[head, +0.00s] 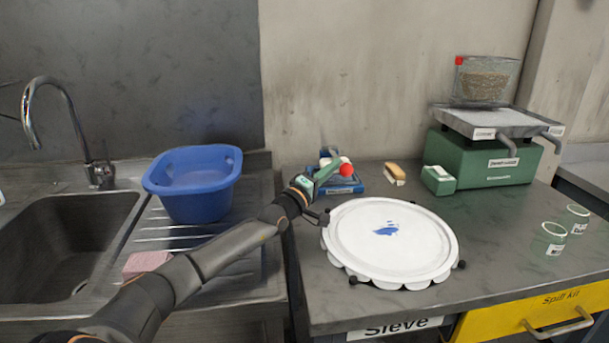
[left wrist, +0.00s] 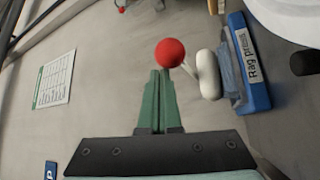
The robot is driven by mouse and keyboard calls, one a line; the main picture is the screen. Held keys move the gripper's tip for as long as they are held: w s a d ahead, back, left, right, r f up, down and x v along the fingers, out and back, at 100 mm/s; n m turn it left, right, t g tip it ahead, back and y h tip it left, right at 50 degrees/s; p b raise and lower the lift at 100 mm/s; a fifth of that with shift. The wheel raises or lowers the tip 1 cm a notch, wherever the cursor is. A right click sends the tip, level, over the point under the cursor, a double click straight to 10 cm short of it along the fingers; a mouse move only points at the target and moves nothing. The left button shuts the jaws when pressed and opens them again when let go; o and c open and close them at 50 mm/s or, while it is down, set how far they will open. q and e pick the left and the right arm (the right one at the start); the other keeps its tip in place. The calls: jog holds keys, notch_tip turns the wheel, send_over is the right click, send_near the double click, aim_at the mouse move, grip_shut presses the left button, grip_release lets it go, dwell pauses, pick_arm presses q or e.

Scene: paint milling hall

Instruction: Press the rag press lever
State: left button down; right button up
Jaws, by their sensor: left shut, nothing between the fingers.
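The rag press (head: 350,188) is a small blue unit at the back of the worktop, partly hidden behind my left gripper; its label reads in the left wrist view (left wrist: 250,68). Its lever ends in a round red knob (head: 346,170), also seen in the left wrist view (left wrist: 170,52). A white rounded part (left wrist: 208,75) sits between knob and blue base. My left gripper (head: 338,163) has its green fingers closed together and empty. In the left wrist view the fingertips (left wrist: 160,72) are right at the knob's lower edge; I cannot tell whether they touch. My right gripper is not in view.
A white round sieve lid (head: 400,240) with a blue smear lies in front of the press. A wooden brush (head: 395,173) and a green scale (head: 490,160) stand to the right. A blue tub (head: 190,200) sits by the sink (head: 60,240) at left. Two glass jars (head: 548,240) stand at right.

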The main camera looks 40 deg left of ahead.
pick_arm(q)
jog(key=p+v, duration=0.1)
jog(key=v, duration=0.8)
jog(key=shift+s, duration=0.2)
jog(key=shift+p+v, duration=0.3)
jog(key=shift+v, duration=0.75)
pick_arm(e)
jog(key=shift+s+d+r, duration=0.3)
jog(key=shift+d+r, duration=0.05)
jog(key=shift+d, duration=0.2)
pick_arm(q)
jog(key=shift+r, duration=0.1)
